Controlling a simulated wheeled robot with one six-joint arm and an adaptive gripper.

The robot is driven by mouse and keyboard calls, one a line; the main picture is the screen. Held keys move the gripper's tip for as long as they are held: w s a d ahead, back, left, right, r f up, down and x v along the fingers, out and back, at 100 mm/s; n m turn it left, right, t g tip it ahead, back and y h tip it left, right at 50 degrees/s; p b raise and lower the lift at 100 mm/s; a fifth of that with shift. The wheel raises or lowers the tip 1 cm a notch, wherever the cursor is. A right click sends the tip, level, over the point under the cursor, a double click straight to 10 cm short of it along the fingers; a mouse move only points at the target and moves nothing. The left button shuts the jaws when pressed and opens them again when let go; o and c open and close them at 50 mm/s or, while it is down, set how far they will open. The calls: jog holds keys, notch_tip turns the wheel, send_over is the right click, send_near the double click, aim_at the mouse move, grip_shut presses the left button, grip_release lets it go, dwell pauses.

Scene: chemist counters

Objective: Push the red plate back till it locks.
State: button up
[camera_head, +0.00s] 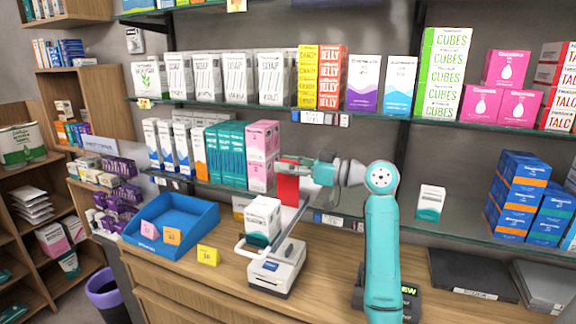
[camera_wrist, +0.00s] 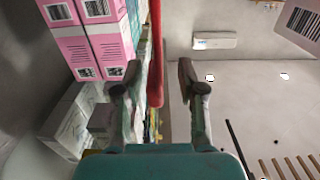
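The red plate (camera_head: 288,188) stands upright above the counter, at the upper end of a grey bar that rises from a small white device (camera_head: 276,272). A white and teal box (camera_head: 262,219) stands at the device, in front of the plate. My gripper (camera_head: 290,170) is at the plate's upper part, reaching in from the right. In the wrist view the red plate (camera_wrist: 156,60) shows as a narrow red strip between the two open fingers (camera_wrist: 158,80), nearer the left one. I cannot tell whether a finger touches it. The plate's lower part is partly hidden.
Pink boxes (camera_head: 262,155) stand on the shelf just left of my gripper. A blue tray (camera_head: 172,228) and a yellow tag (camera_head: 208,255) lie on the counter left of the device. A white and teal box (camera_head: 430,203) stands on the shelf to the right.

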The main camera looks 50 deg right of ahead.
jog(key=v, duration=1.2)
dwell(0.4)
